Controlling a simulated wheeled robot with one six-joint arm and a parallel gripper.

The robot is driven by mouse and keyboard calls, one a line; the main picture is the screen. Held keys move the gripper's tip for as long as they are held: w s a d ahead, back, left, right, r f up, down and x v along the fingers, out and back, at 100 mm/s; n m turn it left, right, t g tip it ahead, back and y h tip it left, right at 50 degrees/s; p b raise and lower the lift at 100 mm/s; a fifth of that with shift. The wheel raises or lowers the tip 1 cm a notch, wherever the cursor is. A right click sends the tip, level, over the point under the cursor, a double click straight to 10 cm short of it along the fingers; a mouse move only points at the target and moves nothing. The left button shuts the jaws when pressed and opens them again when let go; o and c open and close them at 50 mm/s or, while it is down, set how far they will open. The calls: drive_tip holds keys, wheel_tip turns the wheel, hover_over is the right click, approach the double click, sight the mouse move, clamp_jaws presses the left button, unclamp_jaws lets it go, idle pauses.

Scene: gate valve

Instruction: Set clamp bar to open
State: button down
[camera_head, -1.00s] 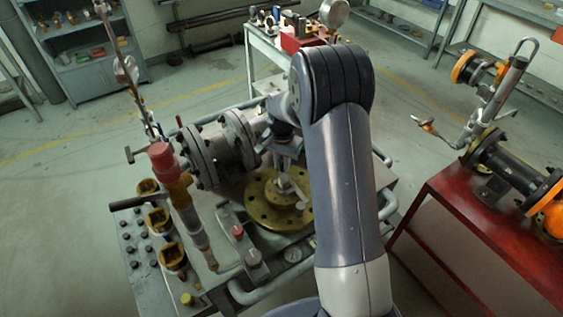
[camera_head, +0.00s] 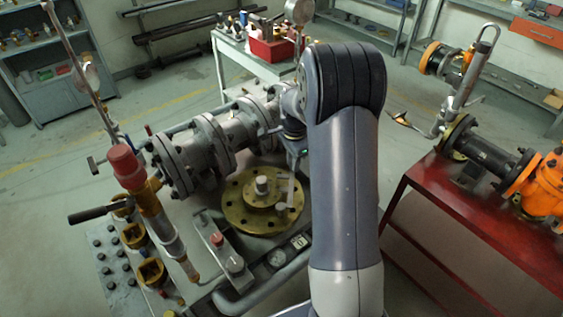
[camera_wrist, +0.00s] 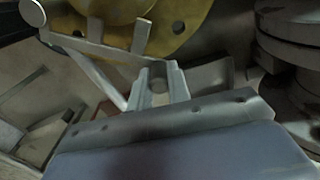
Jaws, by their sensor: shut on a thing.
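The clamp bar (camera_wrist: 95,50) is a thin pale metal bar by the gold flange (camera_head: 240,218). In the wrist view it runs from a round end at upper left towards my gripper (camera_wrist: 158,84). My gripper is shut on it, though the exact contact is hard to make out. In the head view the pale bar (camera_head: 284,188) stands at the right side of the flange. My gripper (camera_head: 293,160) is above it there, partly hidden by my arm. The flange's centre has a short grey stub (camera_head: 262,186).
A grey flanged pipe (camera_head: 205,145) lies behind the gold flange. A red-capped fitting (camera_head: 124,160) and a black lever (camera_head: 98,207) stand at left. A red table (camera_head: 460,225) with an orange valve (camera_head: 545,190) is at right.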

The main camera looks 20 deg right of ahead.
drive_tip(key=shift+s+d+m+b, duration=0.3)
drive_tip(key=shift+s+d+m, duration=0.75)
drive_tip(key=shift+d+m, duration=0.2)
drive_tip(key=c, duration=1.3)
unclamp_jaws()
drive_tip(key=shift+r, duration=0.1)
wheel_tip(320, 180, up, 11)
drive_tip(key=shift+f+b, duration=0.15)
drive_tip(key=shift+b, duration=0.3)
